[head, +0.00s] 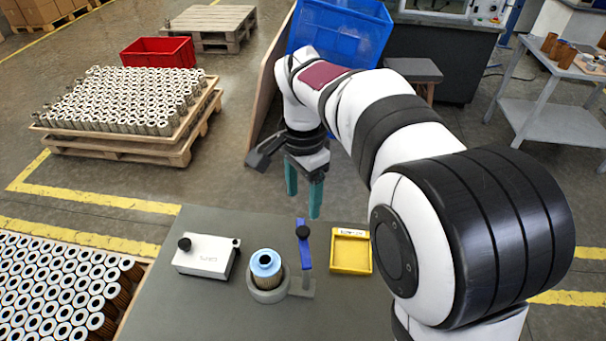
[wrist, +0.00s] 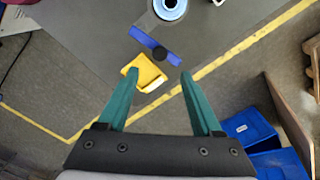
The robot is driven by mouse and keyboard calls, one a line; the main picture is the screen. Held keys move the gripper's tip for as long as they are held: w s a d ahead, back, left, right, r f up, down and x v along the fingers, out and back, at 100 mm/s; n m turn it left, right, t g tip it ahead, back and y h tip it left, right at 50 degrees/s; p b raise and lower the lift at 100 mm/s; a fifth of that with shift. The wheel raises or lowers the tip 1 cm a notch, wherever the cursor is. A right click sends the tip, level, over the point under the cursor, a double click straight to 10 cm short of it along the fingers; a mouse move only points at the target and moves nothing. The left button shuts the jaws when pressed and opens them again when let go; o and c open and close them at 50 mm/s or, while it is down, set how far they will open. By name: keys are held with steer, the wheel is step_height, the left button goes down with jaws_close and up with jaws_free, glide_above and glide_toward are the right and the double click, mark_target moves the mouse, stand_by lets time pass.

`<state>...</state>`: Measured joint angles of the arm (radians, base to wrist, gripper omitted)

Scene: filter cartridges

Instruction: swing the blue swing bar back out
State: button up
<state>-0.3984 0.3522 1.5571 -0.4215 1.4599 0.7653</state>
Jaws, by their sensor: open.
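The blue swing bar (head: 306,254) with a black knob (head: 303,233) stands on a grey bracket at the right of the round grey holder (head: 268,295). The bar points toward the far bench edge and lies beside the cartridge, not across it. The filter cartridge (head: 266,265), with a light blue top, sits upright in the holder. In the wrist view the bar (wrist: 143,38) lies beyond my fingertips, with the cartridge top (wrist: 170,8) clear of it. My gripper (head: 303,202) is open and empty, raised beyond the far bench edge; its teal fingers (wrist: 159,74) are wide apart.
A yellow tray (head: 350,270) stands on the bench right of the bar. A white box (head: 205,262) with a black knob is left of the holder. A blue crate (head: 345,30) and a wooden board stand behind my arm. The front bench top is clear.

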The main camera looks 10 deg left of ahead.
step_height(320, 180, up, 6)
steer(key=shift+r, duration=0.15)
stand_by(0.3)
steer(key=s+d+n, duration=0.2)
steer(key=s+d, duration=0.6)
steer(key=s, duration=0.2)
steer(key=s+d+f+y, duration=0.1)
steer(key=s+d+f, duration=0.1)
steer(key=s+f, duration=0.2)
steer(key=s+d+f+n, duration=0.1)
steer(key=s+f, duration=0.3)
steer(key=s, duration=0.6)
steer(key=shift+s+d+f+y, duration=0.3)
steer(key=shift+d+f+y, duration=0.1)
steer(key=shift+d, duration=0.25)
